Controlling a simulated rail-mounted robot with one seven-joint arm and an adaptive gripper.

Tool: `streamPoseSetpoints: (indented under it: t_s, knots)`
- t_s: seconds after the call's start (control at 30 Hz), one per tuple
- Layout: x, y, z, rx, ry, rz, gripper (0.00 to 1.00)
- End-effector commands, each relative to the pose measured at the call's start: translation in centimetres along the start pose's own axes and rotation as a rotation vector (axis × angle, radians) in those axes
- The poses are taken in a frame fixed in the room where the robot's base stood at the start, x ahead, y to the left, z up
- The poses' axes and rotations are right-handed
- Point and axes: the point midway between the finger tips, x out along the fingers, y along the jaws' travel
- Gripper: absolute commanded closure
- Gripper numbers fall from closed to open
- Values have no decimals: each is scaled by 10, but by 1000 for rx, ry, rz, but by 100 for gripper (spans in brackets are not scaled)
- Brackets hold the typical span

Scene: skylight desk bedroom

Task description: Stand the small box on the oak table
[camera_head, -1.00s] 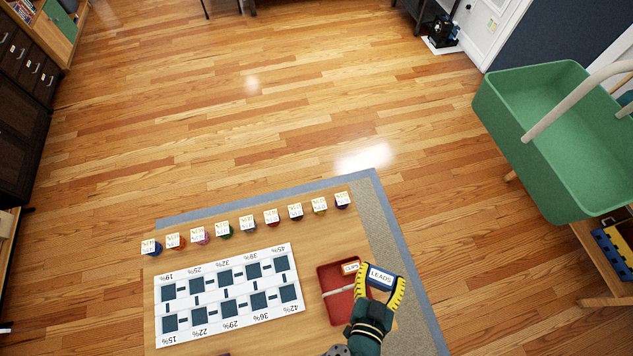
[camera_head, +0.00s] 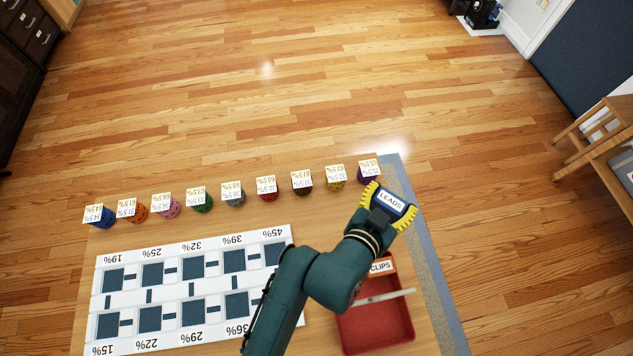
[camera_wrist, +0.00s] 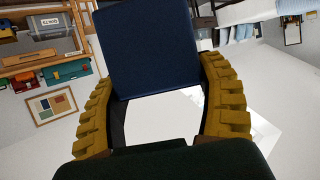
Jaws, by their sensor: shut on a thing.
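My gripper (camera_head: 388,207) has yellow ridged fingers and is shut on a small dark blue box (camera_head: 391,203) with a white "LEADS" label. The box is held above the far right part of a wood-topped table (camera_head: 200,238).
A red tray (camera_head: 375,330) labelled "CLIPS" lies below my gripper. A row of labelled coloured pots (camera_head: 235,197) lines the table's far side. A white percentage board (camera_head: 190,285) lies at left. Another wooden table (camera_head: 603,135) stands at the right edge.

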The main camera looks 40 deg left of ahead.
Motion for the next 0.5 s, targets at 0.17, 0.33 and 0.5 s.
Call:
streamPoseSetpoints:
  t_s: [0.17,0.33,0.5]
  knots:
    - [21,-38,34,-9,4,-28,63]
    - [24,-54,38,-14,2,-37,63]
    - [22,-56,35,-15,1,-38,63]
